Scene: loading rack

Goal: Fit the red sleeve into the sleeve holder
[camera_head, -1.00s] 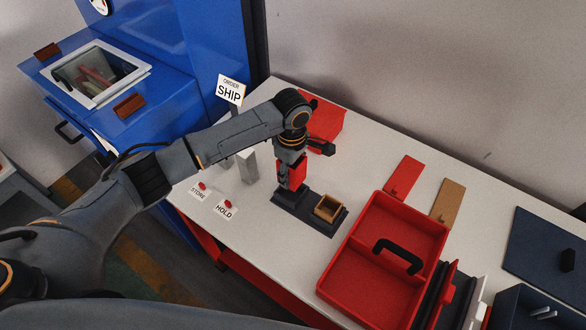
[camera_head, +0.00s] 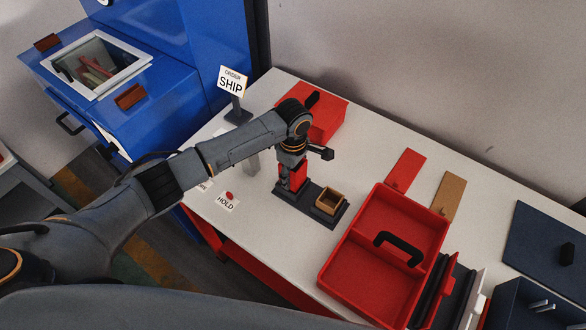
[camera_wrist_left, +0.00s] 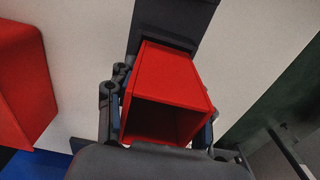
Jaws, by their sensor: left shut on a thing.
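My left gripper (camera_head: 291,182) is shut on the red sleeve (camera_head: 298,175), a square open tube, and points down at the left end of the dark sleeve holder (camera_head: 309,210). In the left wrist view the red sleeve (camera_wrist_left: 165,75) sits between the fingers, with its open end toward the camera and the dark holder (camera_wrist_left: 175,22) beyond it. I cannot tell whether the sleeve's lower end is seated or just above the holder. A tan sleeve (camera_head: 323,207) stands at the holder's right end. My right gripper is not in view.
A red box (camera_head: 325,125) lies behind the gripper. A red two-part tray (camera_head: 360,283) with a black handle stands to the right of the holder. Red (camera_head: 405,168) and tan (camera_head: 447,194) plates lie behind the tray. The HOLD label (camera_head: 227,204) lies left.

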